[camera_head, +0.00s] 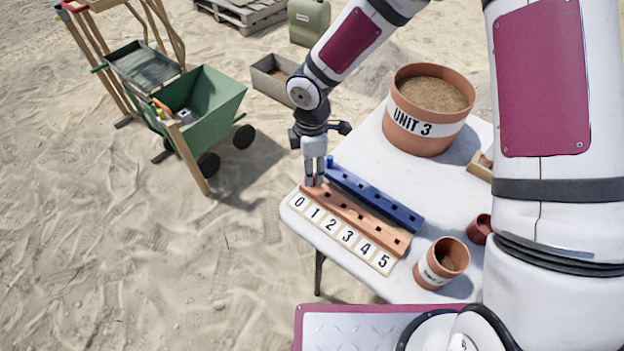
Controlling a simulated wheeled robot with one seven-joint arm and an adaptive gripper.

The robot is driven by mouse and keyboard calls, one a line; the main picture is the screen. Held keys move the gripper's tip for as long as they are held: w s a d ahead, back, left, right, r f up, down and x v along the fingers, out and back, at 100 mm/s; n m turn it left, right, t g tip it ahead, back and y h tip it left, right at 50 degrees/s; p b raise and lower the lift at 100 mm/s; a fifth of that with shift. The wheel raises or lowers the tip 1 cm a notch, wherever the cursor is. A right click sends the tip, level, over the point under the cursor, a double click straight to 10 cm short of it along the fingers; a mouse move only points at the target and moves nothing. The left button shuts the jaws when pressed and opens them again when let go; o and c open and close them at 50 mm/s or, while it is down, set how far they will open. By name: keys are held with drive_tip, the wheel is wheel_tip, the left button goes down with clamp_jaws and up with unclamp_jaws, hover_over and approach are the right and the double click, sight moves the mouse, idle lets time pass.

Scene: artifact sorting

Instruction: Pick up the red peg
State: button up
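My gripper (314,180) points down at the left end of an orange-red bar (352,215) with a row of dark holes, by the tile marked 0. Its fingers look close together, and a small reddish spot shows between their tips. I cannot tell whether this is the red peg or part of the bar, or whether the fingers grip anything. No red peg shows clearly elsewhere. A blue bar (375,196) with holes lies just behind, and a small blue peg (330,161) stands at its left end, close to the fingers.
A strip of number tiles (340,233) runs along the white table's (415,176) front edge. A large sand-filled pot (428,105) marked UNIT 3 stands behind the bars. A smaller pot (441,262) and a dark red cup (480,229) stand right. A green cart (205,100) stands on sand.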

wheel_tip(320, 180, down, 3)
drive_tip(key=shift+s+d+f, duration=0.1)
drive_tip(key=shift+f, duration=0.1)
drive_tip(key=c, duration=0.9)
drive_tip(key=shift+r, duration=0.1)
